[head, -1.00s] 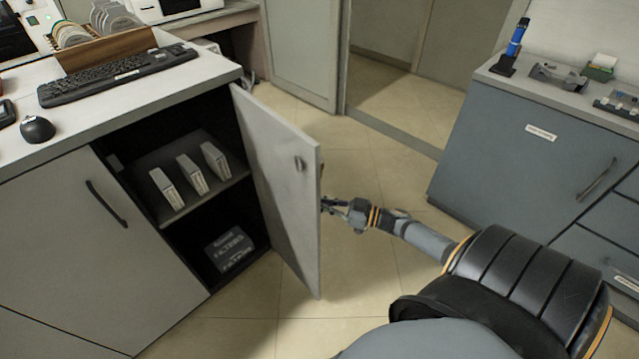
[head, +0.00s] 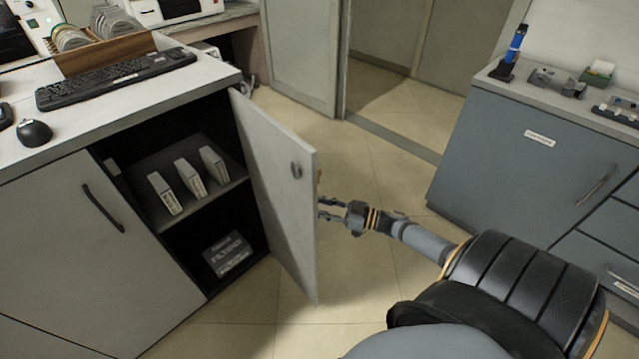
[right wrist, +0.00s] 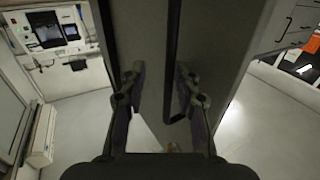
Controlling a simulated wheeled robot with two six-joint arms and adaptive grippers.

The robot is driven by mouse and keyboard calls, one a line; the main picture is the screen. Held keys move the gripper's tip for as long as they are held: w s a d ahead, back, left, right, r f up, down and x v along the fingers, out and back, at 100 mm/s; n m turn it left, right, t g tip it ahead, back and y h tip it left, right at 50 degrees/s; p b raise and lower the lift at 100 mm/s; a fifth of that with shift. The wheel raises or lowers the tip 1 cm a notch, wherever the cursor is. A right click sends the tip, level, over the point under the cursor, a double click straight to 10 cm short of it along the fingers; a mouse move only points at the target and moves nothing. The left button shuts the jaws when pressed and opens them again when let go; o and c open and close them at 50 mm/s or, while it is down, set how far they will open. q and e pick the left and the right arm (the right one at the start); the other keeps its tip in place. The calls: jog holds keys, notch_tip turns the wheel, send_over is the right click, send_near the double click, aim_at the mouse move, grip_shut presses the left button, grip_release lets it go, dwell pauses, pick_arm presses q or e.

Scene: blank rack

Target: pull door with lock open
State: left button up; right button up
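The grey cabinet door (head: 275,190) stands swung wide open in the head view, with a small lock (head: 296,170) near its upper free edge. The opened cabinet shows a dark interior. My right gripper (head: 322,208) is beside the door's free edge, on its outer side, with its fingers apart. In the right wrist view the fingers (right wrist: 160,85) are spread in front of the door face (right wrist: 145,45). A long dark handle (right wrist: 172,60) runs between them, and neither finger visibly grips it. My left gripper is not in view.
Inside the cabinet, several white boxes (head: 190,178) stand on a shelf and a dark filter box (head: 228,253) lies below. The counter holds a keyboard (head: 115,78) and mouse (head: 34,132). A blue-grey cabinet (head: 510,150) stands at the right, with open floor between.

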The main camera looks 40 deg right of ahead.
jog(key=v, duration=0.7)
jog(key=shift+d, duration=0.15)
jog(key=shift+s, duration=0.15)
jog(key=s+d+f+m+g+h+p, duration=0.35)
jog(key=s+f+h, duration=0.25)
jog(key=f, duration=0.5)
jog(key=s+d+f+m+g+h+p, duration=0.2)
jog(key=s+f+m+h+p, duration=0.25)
jog(key=f, duration=0.65)
jog(key=s+a+f+g+p, duration=0.1)
jog(key=s+a+f+g, duration=0.1)
jog(key=s+a, duration=0.3)
jog(key=s+a+f+n+g+p, duration=0.1)
jog(key=s+a+f+g, duration=0.2)
jog(key=s, duration=0.6)
jog(key=s+a+f+g+p, duration=0.1)
jog(key=s+a+f+g, duration=0.2)
jog(key=s+a+f, duration=0.3)
jog(key=s+a, duration=0.1)
jog(key=a, duration=0.1)
jog(key=shift+s+a, duration=0.35)
jog(key=shift+a, duration=0.05)
